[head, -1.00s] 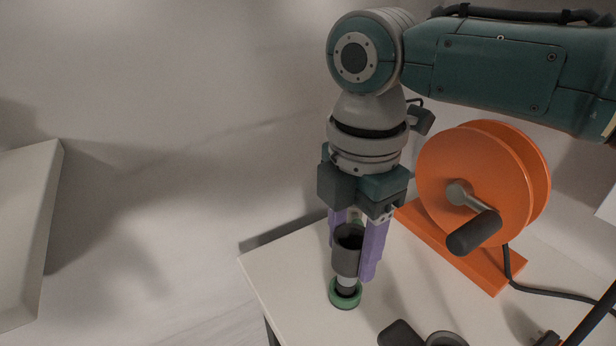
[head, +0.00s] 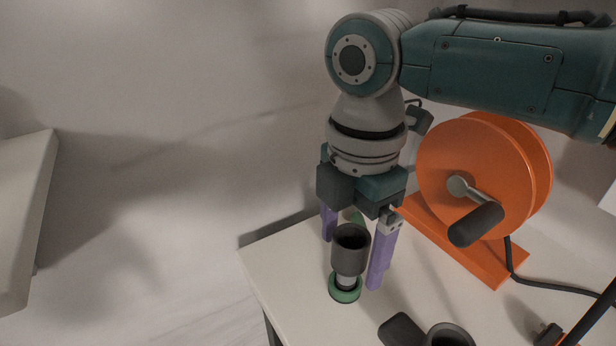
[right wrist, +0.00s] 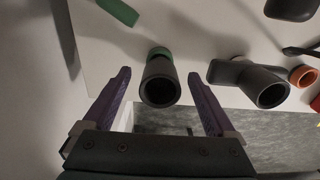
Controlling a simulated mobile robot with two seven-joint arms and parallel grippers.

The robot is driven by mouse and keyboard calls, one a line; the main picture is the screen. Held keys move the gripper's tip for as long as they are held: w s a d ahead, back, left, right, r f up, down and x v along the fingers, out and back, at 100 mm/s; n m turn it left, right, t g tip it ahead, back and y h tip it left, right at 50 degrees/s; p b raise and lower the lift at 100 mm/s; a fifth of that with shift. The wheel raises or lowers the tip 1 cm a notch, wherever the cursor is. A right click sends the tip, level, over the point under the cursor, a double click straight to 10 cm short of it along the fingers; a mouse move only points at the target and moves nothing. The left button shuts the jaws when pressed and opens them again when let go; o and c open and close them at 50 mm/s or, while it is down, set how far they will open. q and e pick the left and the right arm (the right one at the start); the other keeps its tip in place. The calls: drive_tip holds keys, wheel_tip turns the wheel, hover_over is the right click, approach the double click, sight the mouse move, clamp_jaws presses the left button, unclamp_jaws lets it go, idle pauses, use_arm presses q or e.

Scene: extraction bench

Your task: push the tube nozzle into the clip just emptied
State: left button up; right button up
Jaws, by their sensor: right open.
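A dark grey tubular nozzle (head: 350,248) stands upright on the bench, with its open end up and its lower end in a green ring (head: 344,290). The right wrist view looks down into its dark mouth (right wrist: 160,88), with the green ring (right wrist: 158,52) behind it. My right gripper (head: 352,264) is open, with one purple finger on each side of the nozzle. In the right wrist view (right wrist: 158,74) gaps show between both fingers and the nozzle. I cannot tell which part is the clip. My left gripper is not in view.
An orange reel (head: 475,180) with a crank and black cable stands behind on the right. A dark handled fitting (right wrist: 250,82) lies right of the nozzle, near an orange ring (right wrist: 302,75). The white bench top (head: 285,262) is bare left of the nozzle.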

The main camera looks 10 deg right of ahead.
wheel_tip(320, 180, up, 10)
drive_tip(key=p, duration=0.2)
drive_tip(key=shift+p, duration=0.4)
